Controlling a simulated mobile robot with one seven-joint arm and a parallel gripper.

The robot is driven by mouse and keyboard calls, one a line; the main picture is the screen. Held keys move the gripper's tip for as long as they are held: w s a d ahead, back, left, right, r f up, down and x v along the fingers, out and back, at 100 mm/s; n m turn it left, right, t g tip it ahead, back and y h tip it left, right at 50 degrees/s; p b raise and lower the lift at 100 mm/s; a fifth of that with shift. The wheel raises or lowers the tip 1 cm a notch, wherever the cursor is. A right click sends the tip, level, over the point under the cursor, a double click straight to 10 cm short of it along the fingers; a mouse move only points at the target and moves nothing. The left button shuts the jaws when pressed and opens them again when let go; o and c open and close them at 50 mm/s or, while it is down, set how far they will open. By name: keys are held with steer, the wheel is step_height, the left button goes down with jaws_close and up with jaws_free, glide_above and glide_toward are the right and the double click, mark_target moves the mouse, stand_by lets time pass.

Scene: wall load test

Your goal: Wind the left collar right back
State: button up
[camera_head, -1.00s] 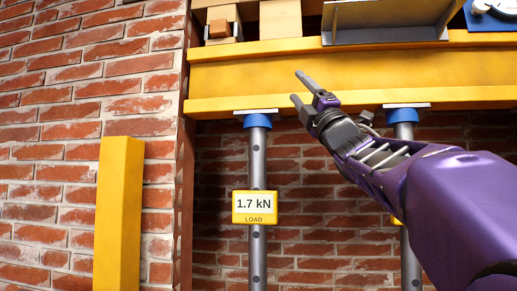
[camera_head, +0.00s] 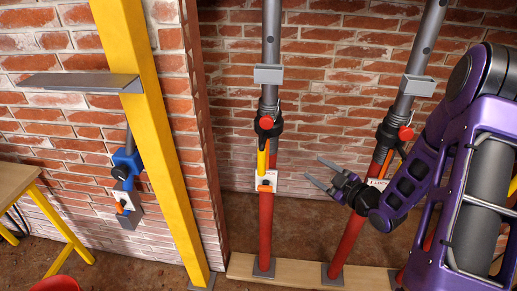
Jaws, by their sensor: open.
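The left prop stands upright, with a grey upper tube (camera_head: 271,35) and a red lower tube (camera_head: 265,225). Its dark collar (camera_head: 268,108) sits where the two tubes meet, with a red round knob (camera_head: 266,122) on its front. A yellow-orange handle (camera_head: 262,160) hangs below the collar, beside a small white label. My gripper (camera_head: 315,170) is open and empty. It is to the right of the left prop and lower than the collar, apart from both, with its fingers pointing left.
A second prop (camera_head: 348,230) with a similar collar (camera_head: 396,130) stands close behind my gripper. Both stand on a wooden sole board (camera_head: 300,272). A yellow post (camera_head: 150,120) with a grey bracket (camera_head: 85,82) and blue device (camera_head: 128,165) is at left. Brick wall lies behind.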

mark_target(264, 159)
steer(key=s+a+r+m+t+y, duration=0.2)
steer(key=s+a+m, duration=0.4)
steer(key=s, duration=0.5)
steer(key=x, duration=0.5)
steer(key=b+x, duration=0.1)
steer(key=x, duration=0.5)
steer(key=b+x, duration=0.1)
steer(key=x, duration=0.5)
steer(key=shift+f, duration=0.25)
jaws_close()
